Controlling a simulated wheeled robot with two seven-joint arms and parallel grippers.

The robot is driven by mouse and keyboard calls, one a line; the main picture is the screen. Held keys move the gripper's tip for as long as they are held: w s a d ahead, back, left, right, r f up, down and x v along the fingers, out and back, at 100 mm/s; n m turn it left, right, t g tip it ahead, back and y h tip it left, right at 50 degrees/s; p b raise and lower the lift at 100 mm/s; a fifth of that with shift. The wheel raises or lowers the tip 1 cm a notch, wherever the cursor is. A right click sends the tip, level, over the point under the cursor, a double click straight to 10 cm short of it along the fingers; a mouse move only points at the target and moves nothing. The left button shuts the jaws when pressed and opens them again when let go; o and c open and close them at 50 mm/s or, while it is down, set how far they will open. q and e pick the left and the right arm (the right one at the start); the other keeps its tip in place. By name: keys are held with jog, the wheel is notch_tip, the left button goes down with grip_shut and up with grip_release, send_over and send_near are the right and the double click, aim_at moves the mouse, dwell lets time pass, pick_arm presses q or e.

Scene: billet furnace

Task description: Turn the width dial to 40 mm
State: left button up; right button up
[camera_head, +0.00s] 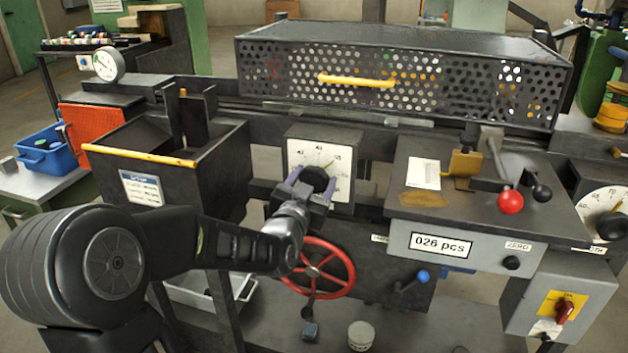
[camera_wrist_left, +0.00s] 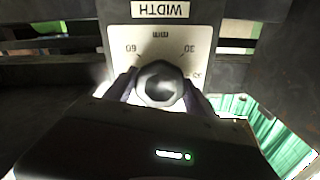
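The width dial has a white scale plate (camera_head: 341,160) on a dark box at the middle of the head view, with a black knob (camera_head: 315,179) in front. In the left wrist view the scale (camera_wrist_left: 200,45) is upside down, with WIDTH, mm, 60 and 30 readable. My left gripper (camera_head: 311,188) reaches in from the left, with one finger on each side of the knob (camera_wrist_left: 160,84). The fingers are very close to the knob; whether they press on it I cannot tell. I cannot read the pointer's setting. My right gripper is not in view.
A red handwheel (camera_head: 344,268) sits just below the dial, close to my left wrist. A dark bin with a yellow bar (camera_head: 140,154) stands to the left. On the right are a counter panel (camera_head: 460,247), a red-knobbed lever (camera_head: 510,202) and another dial (camera_head: 598,205).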

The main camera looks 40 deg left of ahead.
pick_arm(q)
jog(key=c, duration=0.9)
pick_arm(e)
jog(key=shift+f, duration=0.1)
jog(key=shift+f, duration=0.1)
pick_arm(q)
jog(key=n+b, duration=0.1)
jog(key=b, duration=0.1)
jog(key=shift+f+n+b, duration=0.15)
jog(key=shift+n+b, duration=0.15)
jog(key=shift+n, duration=0.1)
jog(key=n+b, duration=0.9)
jog(key=b, duration=0.2)
jog(key=shift+f+n, duration=0.1)
jog(key=shift+n, duration=0.2)
jog(key=n+b, duration=0.2)
jog(key=n, duration=0.1)
jog(key=shift+b, duration=0.3)
jog(key=shift+r+n+b, duration=0.25)
jog(key=shift+n+b, duration=0.55)
jog(key=shift+n, duration=0.9)
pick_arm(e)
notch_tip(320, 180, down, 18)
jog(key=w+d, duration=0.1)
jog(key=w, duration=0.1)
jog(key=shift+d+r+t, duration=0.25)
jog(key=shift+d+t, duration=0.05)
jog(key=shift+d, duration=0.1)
